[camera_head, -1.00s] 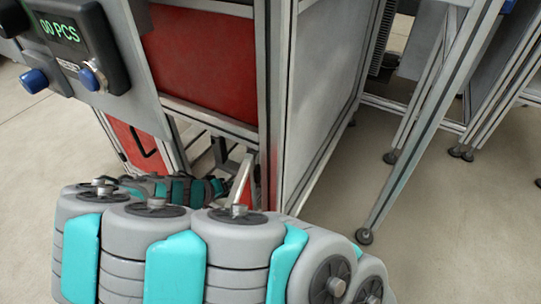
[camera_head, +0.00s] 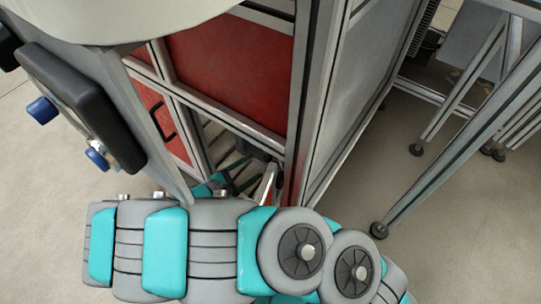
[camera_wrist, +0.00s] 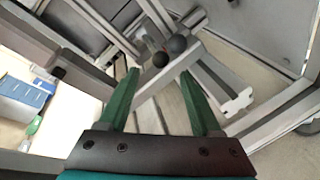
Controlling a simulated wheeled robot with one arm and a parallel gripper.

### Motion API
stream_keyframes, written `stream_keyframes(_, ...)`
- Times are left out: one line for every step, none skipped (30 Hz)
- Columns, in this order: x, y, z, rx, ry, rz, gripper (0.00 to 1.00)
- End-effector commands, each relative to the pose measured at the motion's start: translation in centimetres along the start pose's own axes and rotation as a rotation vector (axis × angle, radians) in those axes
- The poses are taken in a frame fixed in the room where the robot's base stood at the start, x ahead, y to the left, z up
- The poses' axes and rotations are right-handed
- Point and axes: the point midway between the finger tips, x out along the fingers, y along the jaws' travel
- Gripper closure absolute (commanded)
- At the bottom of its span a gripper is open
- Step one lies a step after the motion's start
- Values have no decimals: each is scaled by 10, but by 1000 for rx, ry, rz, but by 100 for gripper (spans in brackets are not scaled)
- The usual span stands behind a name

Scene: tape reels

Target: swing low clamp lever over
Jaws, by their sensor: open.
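In the wrist view two dark ball knobs sit close together just beyond my fingertips, a nearer knob (camera_wrist: 160,60) and a farther knob (camera_wrist: 177,44). They look like lever ends; which one belongs to the low clamp lever I cannot tell. My gripper (camera_wrist: 160,73) is open and empty, its two green fingers apart on either side of the nearer knob's line. No contact shows. In the head view my arm covers most of the low area, and the knobs cannot be made out there.
A pale metal bracket (camera_wrist: 236,103) lies right of my right finger. Metal frame posts (camera_head: 312,110) and a red panel (camera_head: 235,70) stand close around the low opening. A button box (camera_head: 85,105) is at left. Floor is open at right (camera_head: 440,240).

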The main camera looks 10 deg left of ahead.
Motion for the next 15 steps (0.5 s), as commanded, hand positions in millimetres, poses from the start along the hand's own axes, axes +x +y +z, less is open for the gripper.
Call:
stream_keyframes(9, -1, 1, 0, -4, -2, 34)
stream_keyframes(14, -1, 1, 0, -5, -3, 34)
stream_keyframes(21, -2, 1, 1, -5, -3, 34)
stream_keyframes(26, -1, 1, 1, -5, -3, 34)
stream_keyframes(30, -2, 1, 1, -4, -3, 34)
stream_keyframes(37, -2, 1, 1, -4, -4, 34)
stream_keyframes(41, -2, 0, 2, -3, -4, 34)
stream_keyframes(45, -2, 0, 2, -2, -4, 34)
stream_keyframes(50, -2, 0, 2, -2, -4, 34)
stream_keyframes(53, -2, 0, 2, -2, -4, 34)
stream_keyframes(56, -2, 0, 2, -2, -4, 34)
stream_keyframes(59, -2, 0, 3, -2, -4, 34)
stream_keyframes(61, -2, 0, 3, -2, -4, 34)
stream_keyframes(62, -2, 0, 4, -2, -3, 34)
stream_keyframes(64, -2, 1, 4, -2, -3, 34)
